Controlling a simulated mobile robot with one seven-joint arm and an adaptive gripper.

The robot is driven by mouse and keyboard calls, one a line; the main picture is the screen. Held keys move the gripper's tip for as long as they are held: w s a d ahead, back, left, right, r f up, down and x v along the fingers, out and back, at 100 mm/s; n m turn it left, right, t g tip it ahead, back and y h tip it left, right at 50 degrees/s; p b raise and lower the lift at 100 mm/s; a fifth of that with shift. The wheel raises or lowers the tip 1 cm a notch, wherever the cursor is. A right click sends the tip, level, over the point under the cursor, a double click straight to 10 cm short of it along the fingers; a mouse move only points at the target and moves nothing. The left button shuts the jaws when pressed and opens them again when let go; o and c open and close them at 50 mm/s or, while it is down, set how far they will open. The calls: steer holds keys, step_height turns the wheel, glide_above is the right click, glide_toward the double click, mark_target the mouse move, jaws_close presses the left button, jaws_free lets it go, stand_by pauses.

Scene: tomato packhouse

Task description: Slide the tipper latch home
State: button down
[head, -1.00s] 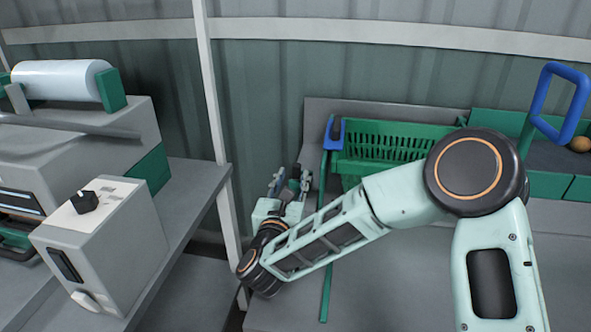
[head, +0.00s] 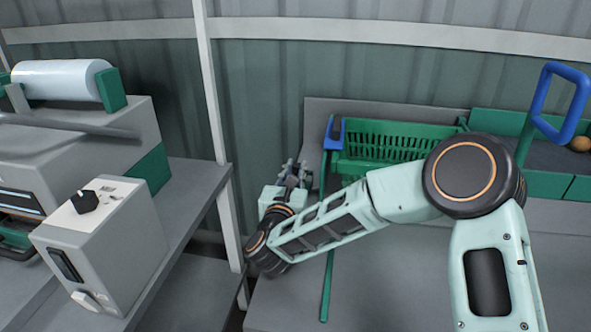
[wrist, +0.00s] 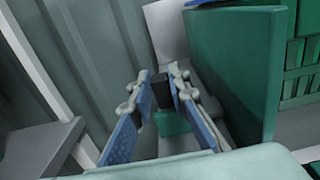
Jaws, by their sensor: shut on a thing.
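My gripper (head: 296,168) is at the left end of the bench, left of the green crate, and looks small and partly hidden in the head view. In the wrist view my gripper (wrist: 158,86) has its blue-padded fingers on either side of a small black block (wrist: 160,90), apparently the latch knob, and is shut on it. A green piece (wrist: 172,123) shows between the fingers below the block. A large green panel (wrist: 235,70) stands close to the right of the fingers. The rest of the latch and where it seats are hidden.
A green slatted crate (head: 385,140) stands at the back of the bench (head: 400,285). A green bar with a blue top (head: 335,132) stands beside it. A white post (head: 212,100) and a grey machine (head: 100,240) are to the left. A blue loop handle (head: 560,103) is at right.

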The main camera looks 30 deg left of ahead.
steer(key=shift+w+d+f+b, duration=0.1)
steer(key=shift+w+d+b, duration=0.1)
steer(key=shift+d+b, duration=0.25)
steer(key=shift+w+d+f+b, duration=0.1)
steer(key=shift+w+d+b, duration=0.05)
steer(key=shift+d+b, duration=0.3)
steer(key=shift+w+d+r, duration=0.1)
steer(key=shift+d+r, duration=0.05)
steer(key=shift+d, duration=0.25)
steer(key=c, duration=1.8)
jaws_free()
steer(key=shift+c, duration=0.2)
